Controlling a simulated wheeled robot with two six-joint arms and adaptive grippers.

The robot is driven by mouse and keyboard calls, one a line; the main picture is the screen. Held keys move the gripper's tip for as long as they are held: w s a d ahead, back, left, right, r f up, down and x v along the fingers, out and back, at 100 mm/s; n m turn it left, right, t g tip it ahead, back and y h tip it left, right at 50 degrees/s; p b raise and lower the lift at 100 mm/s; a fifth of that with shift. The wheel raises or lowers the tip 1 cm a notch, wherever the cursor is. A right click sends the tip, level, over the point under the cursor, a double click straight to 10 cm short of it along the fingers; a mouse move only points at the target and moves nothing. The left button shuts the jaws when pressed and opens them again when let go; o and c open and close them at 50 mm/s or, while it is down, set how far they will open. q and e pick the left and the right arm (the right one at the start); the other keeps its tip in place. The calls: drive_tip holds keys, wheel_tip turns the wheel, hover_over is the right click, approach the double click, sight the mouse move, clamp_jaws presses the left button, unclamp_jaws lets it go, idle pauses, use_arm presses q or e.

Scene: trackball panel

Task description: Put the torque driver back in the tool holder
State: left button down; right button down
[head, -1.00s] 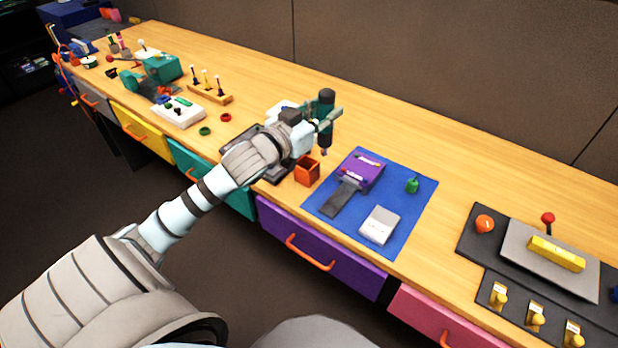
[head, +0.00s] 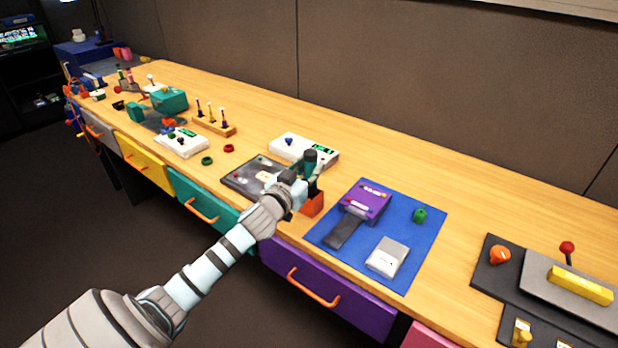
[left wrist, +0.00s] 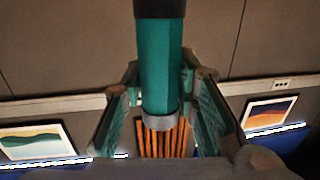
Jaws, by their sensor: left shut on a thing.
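The torque driver, with a teal grip (head: 308,168) and a dark cap, stands upright in my left gripper (head: 311,182). The gripper is shut around it. In the left wrist view the teal driver (left wrist: 162,65) fills the middle, with a grey collar at its lower end, between the fingers of the left gripper (left wrist: 165,118). The orange tool holder (head: 312,205) is directly below the gripper near the table's front edge. The driver's tip is hidden, so I cannot tell if it is inside the holder. My right gripper is not in view.
A dark panel (head: 238,178) lies left of the holder and a white box (head: 284,146) behind it. A blue mat (head: 408,262) with a purple device (head: 368,203) is on the right. The wooden tabletop behind the mat is clear.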

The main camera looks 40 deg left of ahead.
use_arm(q)
drive_tip(key=shift+f, duration=0.9)
drive_tip(key=c, duration=1.3)
unclamp_jaws()
